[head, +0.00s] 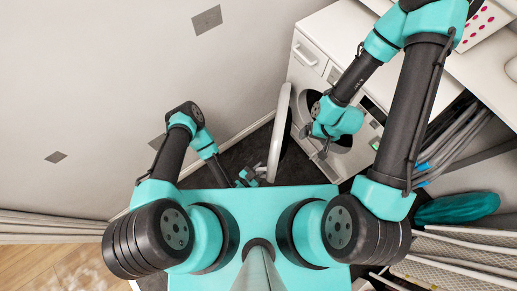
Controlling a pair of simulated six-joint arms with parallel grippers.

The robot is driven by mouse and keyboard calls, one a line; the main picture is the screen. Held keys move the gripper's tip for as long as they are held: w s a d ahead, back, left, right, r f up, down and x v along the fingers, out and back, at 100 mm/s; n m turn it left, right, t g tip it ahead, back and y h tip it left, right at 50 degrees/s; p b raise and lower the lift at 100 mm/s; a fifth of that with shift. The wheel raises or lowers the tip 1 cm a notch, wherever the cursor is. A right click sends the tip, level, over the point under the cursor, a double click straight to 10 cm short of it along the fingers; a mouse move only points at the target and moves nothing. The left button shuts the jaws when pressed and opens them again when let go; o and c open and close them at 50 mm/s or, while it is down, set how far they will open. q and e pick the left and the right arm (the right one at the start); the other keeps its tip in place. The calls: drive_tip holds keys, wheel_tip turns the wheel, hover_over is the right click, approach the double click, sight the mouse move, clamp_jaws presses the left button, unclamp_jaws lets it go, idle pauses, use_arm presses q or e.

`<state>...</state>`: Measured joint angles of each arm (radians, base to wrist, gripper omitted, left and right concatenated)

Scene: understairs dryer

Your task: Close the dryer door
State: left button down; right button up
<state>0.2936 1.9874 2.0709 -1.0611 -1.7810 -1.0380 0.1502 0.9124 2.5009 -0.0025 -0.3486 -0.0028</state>
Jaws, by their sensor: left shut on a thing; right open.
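The white dryer (308,58) stands at the upper right with its round front opening facing down-left. Its dryer door (279,130) stands open, swung out from the front and seen nearly edge-on. My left gripper (258,174) is low beside the near end of the door and is shut on the door's edge; the exact contact is small and hard to see. My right gripper (313,144) is open and empty in front of the dryer's opening, to the right of the door. My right arm and gripper hide much of the opening and front panel.
A grey wall (110,90) is on the left. Dark floor (232,153) lies between wall and door. A teal rolled item (457,207), folded drying racks (450,246) and grey tubes (465,142) crowd the right side. A basket with pink dots (482,22) sits on top.

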use_arm(q)
drive_tip(key=shift+s+d+m+g+h, duration=0.3)
drive_tip(key=shift+d+m+g+h, duration=0.25)
drive_tip(key=shift+d, duration=0.25)
drive_tip(key=c, duration=1.3)
unclamp_jaws()
drive_tip(key=shift+w, duration=0.1)
drive_tip(key=shift+a, duration=0.1)
drive_tip(key=shift+s+a, duration=0.4)
drive_tip(key=shift+s, duration=0.05)
drive_tip(key=shift+n+t+y, duration=0.55)
drive_tip(key=shift+w+a+v, duration=0.15)
drive_tip(key=shift+v, duration=2.65)
drive_tip(key=shift+w+a+v, duration=0.1)
drive_tip(key=shift+w+v, duration=0.05)
drive_tip(key=shift+v, duration=2.65)
drive_tip(key=shift+w+a+v, duration=0.15)
drive_tip(key=shift+v, duration=2.6)
drive_tip(key=shift+s, duration=0.1)
